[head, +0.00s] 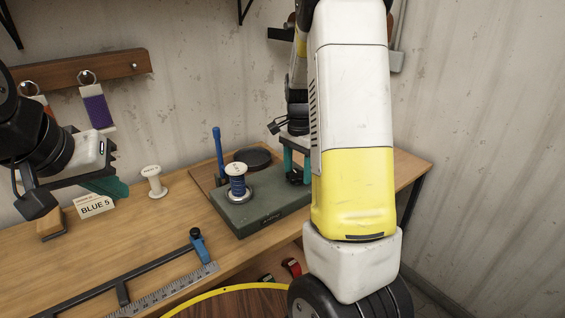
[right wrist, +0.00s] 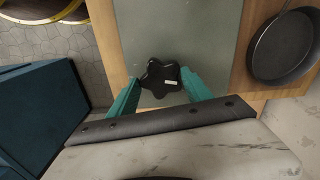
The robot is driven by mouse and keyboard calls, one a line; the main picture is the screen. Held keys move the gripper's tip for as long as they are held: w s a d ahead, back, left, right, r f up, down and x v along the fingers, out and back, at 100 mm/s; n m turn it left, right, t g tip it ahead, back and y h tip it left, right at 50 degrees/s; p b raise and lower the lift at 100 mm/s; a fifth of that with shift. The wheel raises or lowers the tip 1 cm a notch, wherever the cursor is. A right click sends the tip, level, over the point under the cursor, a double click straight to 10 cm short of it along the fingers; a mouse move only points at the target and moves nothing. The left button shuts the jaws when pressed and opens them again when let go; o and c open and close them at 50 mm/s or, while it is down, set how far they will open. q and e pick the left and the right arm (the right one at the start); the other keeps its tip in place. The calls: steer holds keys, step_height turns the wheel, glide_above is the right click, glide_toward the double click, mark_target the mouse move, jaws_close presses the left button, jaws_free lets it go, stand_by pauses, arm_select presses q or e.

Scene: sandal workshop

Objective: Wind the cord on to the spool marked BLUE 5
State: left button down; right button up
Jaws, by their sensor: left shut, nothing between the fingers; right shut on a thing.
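A spool with white ends and blue cord around its middle (head: 237,187) stands upright on the grey-green winder box (head: 262,213). A bare white spool (head: 154,184) stands on the bench to its left. A card reading BLUE 5 (head: 94,206) stands further left. My right gripper (head: 296,166) is at the box's right end. The right wrist view shows its teal fingers shut on a black lobed knob (right wrist: 160,76) with a small white mark. My left gripper (head: 118,187) is shut and empty, above and beside the card. My right arm hides part of the bench's right end.
A ruler (head: 170,292) and a black bar with a blue clamp (head: 198,243) lie at the front. A wooden block (head: 50,224) is at left. Tags hang from a wall rail (head: 100,72).

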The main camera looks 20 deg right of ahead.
mark_target(297, 174)
steer(key=shift+a, duration=0.1)
steer(key=o, duration=1.4)
steer(key=shift+c, duration=0.2)
steer(key=shift+r, duration=0.15)
step_height(297, 174, up, 8)
steer(key=shift+f, duration=0.25)
